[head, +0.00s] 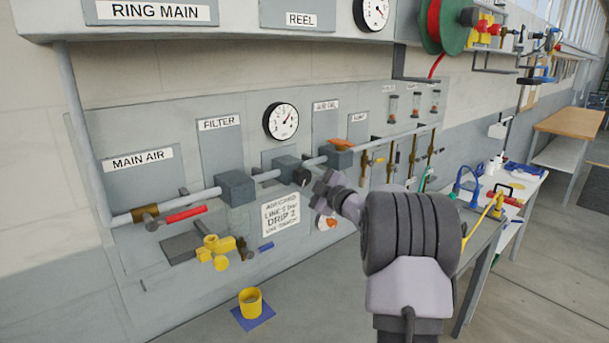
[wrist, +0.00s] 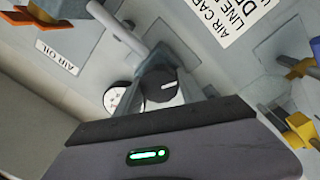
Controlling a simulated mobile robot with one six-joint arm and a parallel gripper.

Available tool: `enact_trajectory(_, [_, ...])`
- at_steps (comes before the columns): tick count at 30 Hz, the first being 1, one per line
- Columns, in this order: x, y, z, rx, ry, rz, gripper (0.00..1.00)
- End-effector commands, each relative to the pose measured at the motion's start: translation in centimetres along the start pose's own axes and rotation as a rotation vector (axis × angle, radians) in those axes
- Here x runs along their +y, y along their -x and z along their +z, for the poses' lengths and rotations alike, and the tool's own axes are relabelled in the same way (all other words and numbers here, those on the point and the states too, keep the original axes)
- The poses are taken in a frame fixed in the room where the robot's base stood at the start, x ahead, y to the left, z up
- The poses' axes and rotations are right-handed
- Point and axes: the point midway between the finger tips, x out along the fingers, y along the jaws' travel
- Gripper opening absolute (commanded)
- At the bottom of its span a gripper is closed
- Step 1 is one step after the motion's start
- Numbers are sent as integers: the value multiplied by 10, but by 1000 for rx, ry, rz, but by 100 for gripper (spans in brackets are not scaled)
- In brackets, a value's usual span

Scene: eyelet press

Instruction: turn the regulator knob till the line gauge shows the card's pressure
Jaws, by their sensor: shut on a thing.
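The regulator knob (wrist: 160,84) is dark and round with a white mark, and sits between my gripper's fingers (wrist: 160,90) in the wrist view. In the head view my gripper (head: 312,183) reaches the knob (head: 300,177) at the front of the grey regulator block (head: 286,165) on the pipe. The gripper is shut on the knob. The line gauge (head: 281,121) is a white dial with a black rim above the pipe; its reading is too small to tell. The white card (head: 281,215) hangs below; its LINE figure is not clear. The gauge shows partly in the wrist view (wrist: 118,97).
The filter block (head: 236,188) stands left of the regulator, with a red-handled valve (head: 185,214) and yellow fitting (head: 217,252) nearby. A yellow cup (head: 251,303) stands on a blue mat below. An orange-handled valve (head: 342,145) is close on the right.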

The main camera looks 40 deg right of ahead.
Motion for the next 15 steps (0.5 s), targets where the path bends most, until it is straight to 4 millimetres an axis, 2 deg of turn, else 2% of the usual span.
enact_trajectory(15, [4,0,-2,-24,-441,9,6])
